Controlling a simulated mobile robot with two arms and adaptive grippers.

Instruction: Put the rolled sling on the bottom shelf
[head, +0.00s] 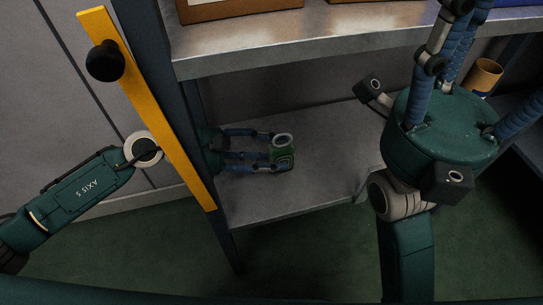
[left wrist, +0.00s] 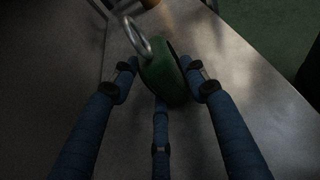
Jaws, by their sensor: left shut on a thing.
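The rolled sling (head: 286,160) is a green roll with a pale metal ring on its top. My left gripper (head: 270,151) reaches in past the shelf's left post and is shut on it. In the left wrist view the sling (left wrist: 172,84) sits between the blue fingers of the left gripper (left wrist: 164,78), with its ring tilted to the upper left. The sling is over the bottom shelf (head: 330,150), a grey metal plate; I cannot tell whether it touches it. My right gripper (head: 447,55) is at the right, its fingers pointing up, tips partly out of frame.
An upper shelf (head: 350,45) with brown boxes (head: 235,8) runs above. A blue post with a yellow bar (head: 150,110) stands at the left, close to my left arm. An orange-brown cylinder (head: 487,74) stands at the right. The bottom shelf has bare room around the sling.

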